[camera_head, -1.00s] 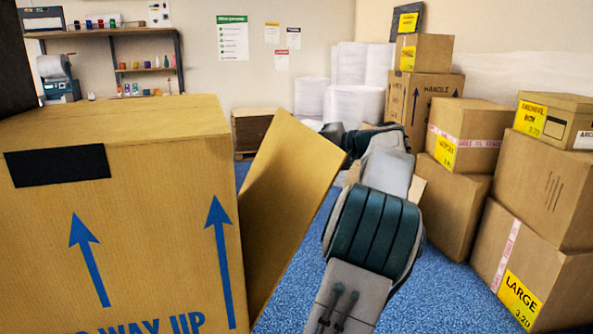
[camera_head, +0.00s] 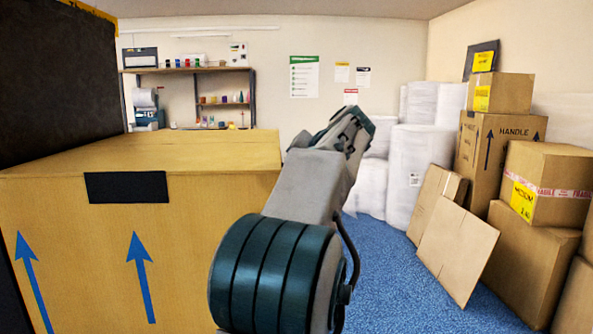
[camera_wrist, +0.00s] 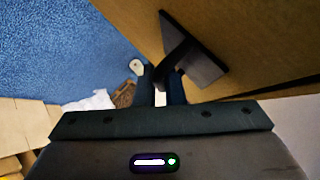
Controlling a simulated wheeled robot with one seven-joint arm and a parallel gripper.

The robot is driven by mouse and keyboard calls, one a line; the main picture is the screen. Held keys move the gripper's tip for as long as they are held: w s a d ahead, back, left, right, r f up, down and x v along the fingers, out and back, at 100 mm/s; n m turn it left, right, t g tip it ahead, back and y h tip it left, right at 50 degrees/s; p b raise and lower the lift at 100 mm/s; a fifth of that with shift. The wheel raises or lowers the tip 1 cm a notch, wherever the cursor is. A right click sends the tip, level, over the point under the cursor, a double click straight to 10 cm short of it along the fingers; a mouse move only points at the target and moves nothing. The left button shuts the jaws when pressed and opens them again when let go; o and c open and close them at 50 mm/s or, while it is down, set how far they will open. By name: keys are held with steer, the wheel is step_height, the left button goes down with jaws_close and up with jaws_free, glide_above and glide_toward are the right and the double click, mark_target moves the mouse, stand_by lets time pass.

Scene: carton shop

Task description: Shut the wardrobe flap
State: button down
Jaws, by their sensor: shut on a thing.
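The wardrobe carton (camera_head: 75,235) stands at the left in the head view, with blue arrows and a black patch (camera_head: 127,187) on its near face. In the wrist view a brown cardboard panel, which looks like the flap (camera_wrist: 255,45), fills the upper right. It carries a black handle (camera_wrist: 197,60) with a bar standing out from it. My gripper (camera_wrist: 162,86) is shut on that handle's bar. In the head view my arm covers the carton's right side, so the flap and my gripper are hidden there. I cannot tell how far open the flap is.
White wrapped rolls (camera_head: 415,170) stand behind. A shelf (camera_head: 200,72) is on the back wall. Blue floor (camera_head: 400,300) is clear between my arm and the cartons.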

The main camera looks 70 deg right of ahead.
steer(key=shift+w+a+f, duration=0.1)
steer(key=shift+w+a, duration=0.05)
steer(key=shift+w, duration=0.25)
steer(key=c, duration=1.8)
jaws_free()
steer(key=shift+w+a, duration=0.1)
steer(key=shift+w, duration=0.05)
steer(key=shift+s+a+r, duration=0.1)
steer(key=shift+s+r, duration=0.3)
steer(key=shift+s, duration=0.05)
steer(key=p+v, duration=0.1)
steer(key=v, duration=1.2)
steer(key=shift+s+p, duration=0.15)
steer(key=shift+p, duration=0.2)
steer(key=shift+f, duration=0.1)
